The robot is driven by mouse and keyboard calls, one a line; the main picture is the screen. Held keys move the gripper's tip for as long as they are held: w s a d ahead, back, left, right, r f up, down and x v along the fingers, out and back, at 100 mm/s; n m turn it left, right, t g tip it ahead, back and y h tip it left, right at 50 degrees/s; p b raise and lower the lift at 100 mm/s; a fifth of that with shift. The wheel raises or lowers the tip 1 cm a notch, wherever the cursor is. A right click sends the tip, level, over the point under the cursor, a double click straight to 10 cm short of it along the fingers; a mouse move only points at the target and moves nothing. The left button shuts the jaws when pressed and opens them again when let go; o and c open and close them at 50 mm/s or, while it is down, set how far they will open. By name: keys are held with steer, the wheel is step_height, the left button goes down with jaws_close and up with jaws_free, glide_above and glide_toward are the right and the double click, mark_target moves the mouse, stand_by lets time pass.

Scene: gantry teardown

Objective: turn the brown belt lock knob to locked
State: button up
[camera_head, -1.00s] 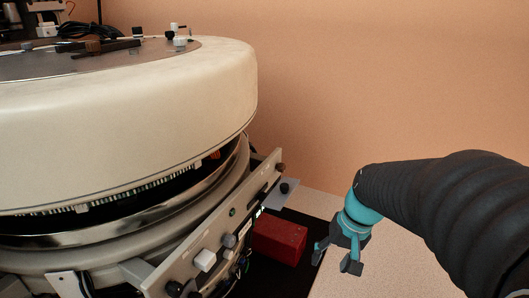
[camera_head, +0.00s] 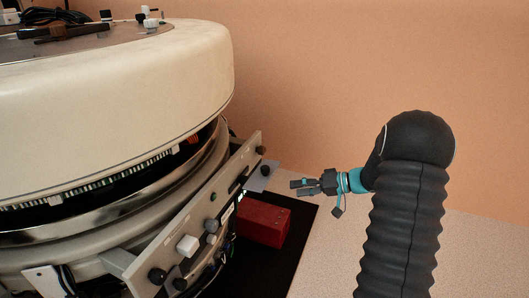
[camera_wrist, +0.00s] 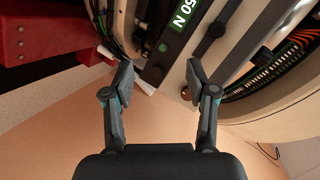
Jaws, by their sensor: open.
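A small round brown knob (camera_wrist: 186,93) shows in the wrist view, at the near end of the slanted panel and beside my right finger; I take it as the belt lock knob. In the head view it seems to be the dark knob (camera_head: 262,150) at the panel's far upper end. Its lock position cannot be read. My gripper (camera_head: 298,188) is open and empty, to the right of the panel and apart from it. In the wrist view the gripper (camera_wrist: 158,73) spreads its fingers in front of the panel end, with nothing between them.
The panel (camera_head: 225,190) carries several other knobs, including a white one (camera_head: 187,245). A red box (camera_head: 263,222) lies on a black mat below it. The large cream ring (camera_head: 130,90) overhangs at left. Loose cables (camera_wrist: 108,25) hang near the panel. Room to the right is free.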

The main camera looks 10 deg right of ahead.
mark_target(265, 150)
steer(key=shift+w+d+r+n+t+y, duration=1.1)
steer(key=shift+w+r+n+t, duration=0.9)
steer(key=shift+w+r+n, duration=1.6)
steer(key=x, duration=0.4)
steer(key=p+x, duration=0.1)
steer(key=x, duration=0.7)
steer(key=shift+s+a+f+p, duration=0.15)
steer(key=shift+a+f+p, duration=0.15)
steer(key=shift+a, duration=0.2)
